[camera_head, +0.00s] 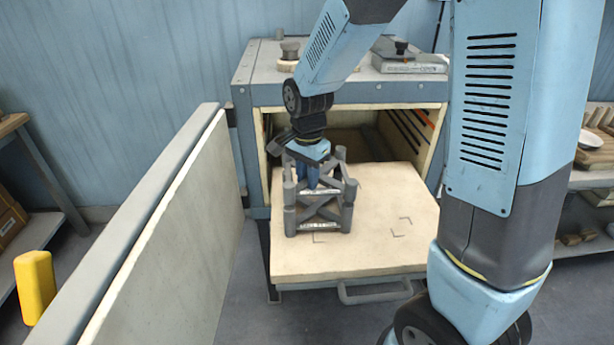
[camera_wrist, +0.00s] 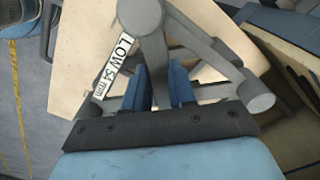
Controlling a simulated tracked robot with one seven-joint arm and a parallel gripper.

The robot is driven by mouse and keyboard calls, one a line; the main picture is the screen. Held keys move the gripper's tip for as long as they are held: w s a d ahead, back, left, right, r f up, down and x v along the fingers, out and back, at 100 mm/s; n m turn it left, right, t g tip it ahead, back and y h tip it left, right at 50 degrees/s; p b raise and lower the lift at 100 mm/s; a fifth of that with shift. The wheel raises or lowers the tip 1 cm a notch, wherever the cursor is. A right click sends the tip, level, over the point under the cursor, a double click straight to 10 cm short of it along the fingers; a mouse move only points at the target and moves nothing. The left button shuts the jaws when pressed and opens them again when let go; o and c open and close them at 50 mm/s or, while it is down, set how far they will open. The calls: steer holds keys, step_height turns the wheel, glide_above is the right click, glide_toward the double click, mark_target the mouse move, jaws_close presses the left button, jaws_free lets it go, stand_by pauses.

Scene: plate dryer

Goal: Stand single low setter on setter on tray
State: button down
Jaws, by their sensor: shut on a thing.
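My gripper (camera_head: 313,183) points down over the tray, its blue fingers shut on the grey low setter (camera_head: 350,188). In the wrist view the fingers (camera_wrist: 160,72) close around a bar of this setter (camera_wrist: 184,32), whose white label reads LOW 54 mm. A second grey setter (camera_head: 320,226) with a white label stands on the pale tray (camera_head: 385,245), directly below the held one. The two look stacked and roughly upright. I cannot tell whether the held setter's feet fully touch the lower one. My gripper hides part of the upper setter.
The tray is pulled out in front of the open dryer (camera_head: 345,93). Its right side is bare, with corner marks. The dryer's open door (camera_head: 165,235) stands to the left. A handle (camera_head: 375,293) is at the tray's front. A yellow post (camera_head: 35,285) stands far left.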

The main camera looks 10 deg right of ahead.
steer(key=shift+f, duration=0.55)
steer(key=c, duration=0.9)
jaws_free()
steer(key=shift+c, duration=0.2)
step_height(320, 180, up, 13)
steer(key=s+d+r+n+t, duration=0.2)
steer(key=s+d+r+n, duration=0.2)
steer(key=s+d, duration=0.4)
steer(key=s+d+r+n+t, duration=0.3)
steer(key=s+d+r+n, duration=0.1)
steer(key=s+d, duration=0.4)
steer(key=shift+s+r+n+t, duration=0.3)
steer(key=shift+s+r+n, duration=0.1)
steer(key=shift+s+n, duration=0.25)
